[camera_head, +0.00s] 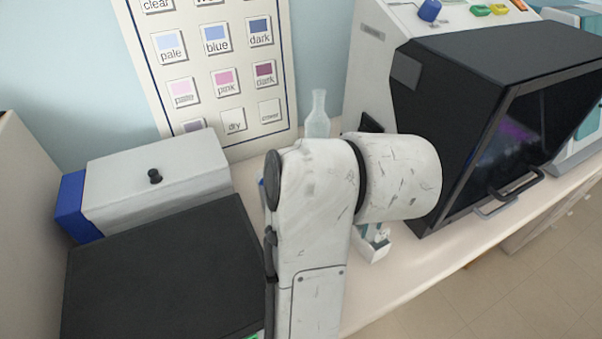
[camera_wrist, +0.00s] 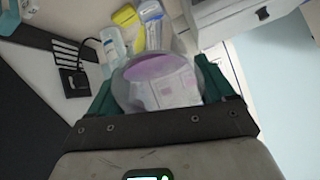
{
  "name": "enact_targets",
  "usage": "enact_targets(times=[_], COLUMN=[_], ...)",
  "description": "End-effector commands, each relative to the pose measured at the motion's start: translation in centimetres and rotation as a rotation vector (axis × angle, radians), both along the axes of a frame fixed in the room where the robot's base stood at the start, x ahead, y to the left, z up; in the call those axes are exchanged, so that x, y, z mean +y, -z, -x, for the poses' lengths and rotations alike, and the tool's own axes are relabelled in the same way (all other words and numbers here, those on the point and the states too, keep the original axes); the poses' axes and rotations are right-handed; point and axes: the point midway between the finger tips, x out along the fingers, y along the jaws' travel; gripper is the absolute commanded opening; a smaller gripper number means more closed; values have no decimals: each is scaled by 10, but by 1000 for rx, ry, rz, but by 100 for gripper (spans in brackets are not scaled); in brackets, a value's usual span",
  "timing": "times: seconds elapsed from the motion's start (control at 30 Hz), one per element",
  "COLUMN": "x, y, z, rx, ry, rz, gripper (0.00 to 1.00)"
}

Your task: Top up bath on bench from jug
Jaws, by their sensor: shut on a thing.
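In the wrist view my gripper (camera_wrist: 157,78) has its two green fingers on either side of a clear round vessel, which looks like the jug (camera_wrist: 135,92). It is shut on this jug. Pinkish-purple liquid shows in the jug, and pale shapes show through its clear wall. In the head view my arm covers the gripper and the jug. I cannot surely pick out the bath in either view. A small white holder (camera_head: 373,252) on the bench shows partly below my arm in the head view.
A clear bottle (camera_head: 318,118) stands behind my arm. A black-fronted cabinet (camera_head: 440,120) stands right and a grey-white box (camera_head: 155,180) left. The wrist view shows a yellow item (camera_wrist: 124,15), a clear bottle (camera_wrist: 113,47) and a black slotted piece (camera_wrist: 72,78). Bare bench (camera_head: 415,265) lies in front.

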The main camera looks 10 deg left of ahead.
Motion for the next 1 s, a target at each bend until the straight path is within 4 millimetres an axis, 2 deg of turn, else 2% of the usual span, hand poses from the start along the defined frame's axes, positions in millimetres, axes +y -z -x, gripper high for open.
enact_targets(times=[1.0], x=[-1], y=[3], z=[0], rx=[-41], ry=[1], rz=[-26], gripper=[38])
